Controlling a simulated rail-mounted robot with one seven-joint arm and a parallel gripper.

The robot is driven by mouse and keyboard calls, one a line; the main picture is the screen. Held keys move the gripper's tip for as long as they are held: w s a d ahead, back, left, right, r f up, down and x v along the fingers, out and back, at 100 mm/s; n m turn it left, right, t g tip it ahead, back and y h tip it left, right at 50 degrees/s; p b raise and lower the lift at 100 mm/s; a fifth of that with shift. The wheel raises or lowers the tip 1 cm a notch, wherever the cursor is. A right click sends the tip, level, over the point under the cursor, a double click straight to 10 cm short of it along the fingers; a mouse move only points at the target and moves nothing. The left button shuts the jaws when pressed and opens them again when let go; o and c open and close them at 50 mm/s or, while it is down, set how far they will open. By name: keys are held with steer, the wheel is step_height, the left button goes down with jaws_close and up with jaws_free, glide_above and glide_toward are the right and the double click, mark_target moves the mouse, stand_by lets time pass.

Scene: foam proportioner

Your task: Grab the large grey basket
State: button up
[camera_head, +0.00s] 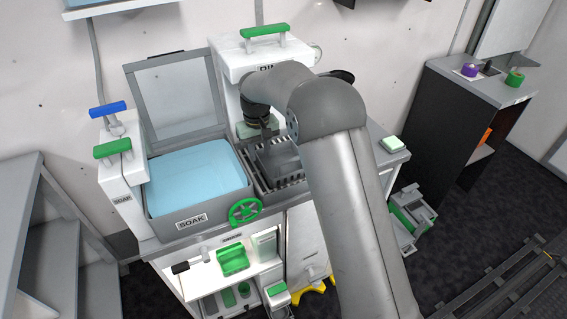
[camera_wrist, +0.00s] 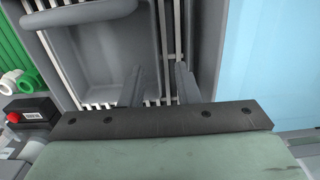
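The large grey basket (camera_wrist: 95,55) fills the upper left of the wrist view, with a rounded bar or rim across its top. In the head view the basket (camera_head: 280,163) sits on a slatted rack beside the blue soak basin, partly hidden by my arm. My gripper (camera_wrist: 160,88) points down at it with two grey fingers apart. The left finger overlaps the basket's inside and the right finger is beyond its side wall, so the wall lies between them. I cannot tell whether either finger touches. In the head view my gripper (camera_head: 264,135) is over the rack, its fingertips unclear.
The soak basin (camera_head: 192,180) with its raised lid (camera_head: 178,95) stands left of the rack. A green handwheel (camera_head: 245,210) is on the counter front. A white column with a green handle (camera_head: 264,31) rises behind. A green-topped block (camera_head: 392,144) lies at right.

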mark_target(262, 165)
steer(key=shift+s+d+f+p, duration=0.15)
steer(key=shift+f+p, duration=0.3)
steer(key=shift+f, duration=1)
steer(key=shift+w+d+f+p, duration=0.1)
steer(key=shift+f+p, duration=0.35)
steer(key=shift+f, duration=0.95)
jaws_close()
